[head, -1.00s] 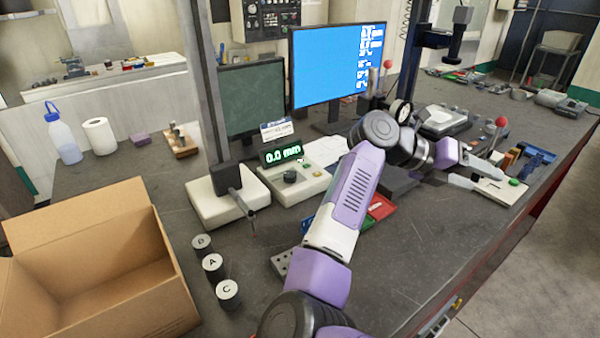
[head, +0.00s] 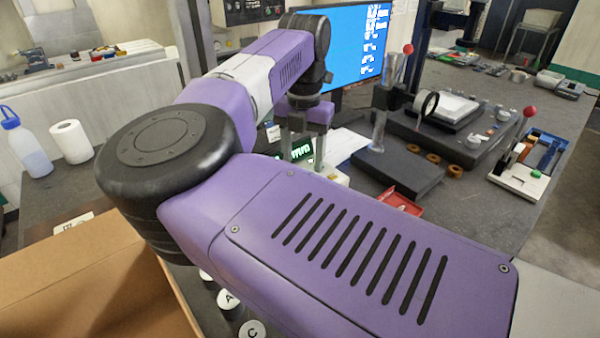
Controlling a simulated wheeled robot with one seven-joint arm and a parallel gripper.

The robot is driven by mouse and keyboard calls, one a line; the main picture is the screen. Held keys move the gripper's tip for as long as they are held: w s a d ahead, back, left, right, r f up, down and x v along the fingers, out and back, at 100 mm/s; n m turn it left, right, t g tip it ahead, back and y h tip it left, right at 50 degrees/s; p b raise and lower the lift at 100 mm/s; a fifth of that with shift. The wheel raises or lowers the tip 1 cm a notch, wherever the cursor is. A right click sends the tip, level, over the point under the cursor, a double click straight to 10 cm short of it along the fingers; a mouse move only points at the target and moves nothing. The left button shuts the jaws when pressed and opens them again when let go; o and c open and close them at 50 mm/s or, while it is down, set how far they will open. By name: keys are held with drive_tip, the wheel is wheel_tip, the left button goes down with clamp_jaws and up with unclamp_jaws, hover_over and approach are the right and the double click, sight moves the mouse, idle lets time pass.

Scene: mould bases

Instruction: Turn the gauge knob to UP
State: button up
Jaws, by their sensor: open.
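The gauge unit is a white box (head: 336,177) with a lit green display (head: 301,149), near the middle of the head view and mostly covered by my arm. Its dark knob is hidden now behind my arm and gripper, so its setting cannot be read. My gripper (head: 303,160) points down over the gauge unit, with its two grey fingers apart on either side of the display in the picture. The fingertips are partly hidden by my arm, and I cannot tell whether they touch the knob.
A cardboard box (head: 95,275) stands at the left front. Marked cylinders A (head: 228,300) and C (head: 252,329) show below my arm. A blue monitor (head: 345,50) stands behind the gripper. Fixtures with a red-balled lever (head: 407,49) and a dark block (head: 398,172) lie to the right.

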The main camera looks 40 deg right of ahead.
drive_tip(key=shift+f+p, duration=0.35)
drive_tip(key=shift+f, duration=2.45)
clamp_jaws()
